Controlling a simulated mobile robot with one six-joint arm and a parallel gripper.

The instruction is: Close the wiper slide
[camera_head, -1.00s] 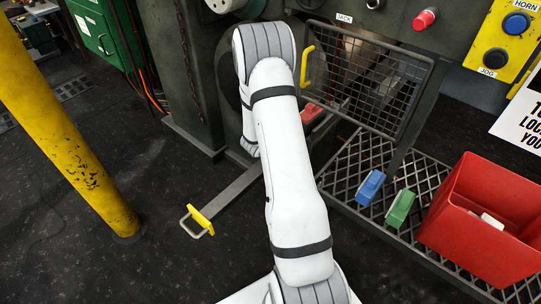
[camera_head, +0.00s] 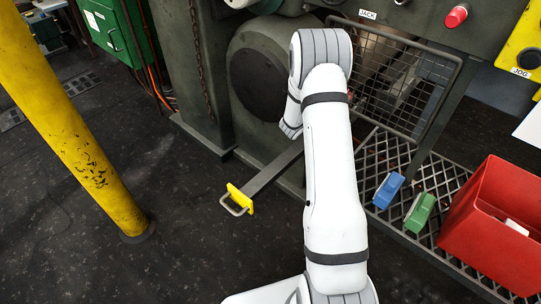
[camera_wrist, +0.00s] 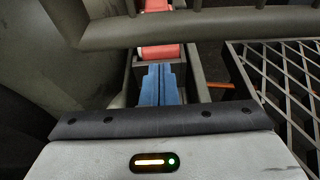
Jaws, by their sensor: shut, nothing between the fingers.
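The wiper slide appears to be the grey bar (camera_head: 270,172) sticking out low from the machine towards the left front. Its outer end has a yellow tab (camera_head: 240,198) and a metal loop. My gripper is hidden behind my white arm in the head view. In the wrist view its two blue fingers (camera_wrist: 159,84) are shut together with nothing between them. They point into a dark recess at a red block (camera_wrist: 161,35). I cannot tell whether they touch it or whether it belongs to the slide.
A mesh guard (camera_head: 403,76) in a grey frame hangs beside my arm; its rim (camera_wrist: 190,27) crosses the wrist view. A grating (camera_head: 445,190) at right carries a blue block (camera_head: 388,190), a green block (camera_head: 420,212) and a red bin (camera_head: 492,228). A yellow post (camera_head: 75,140) stands left. Floor between is clear.

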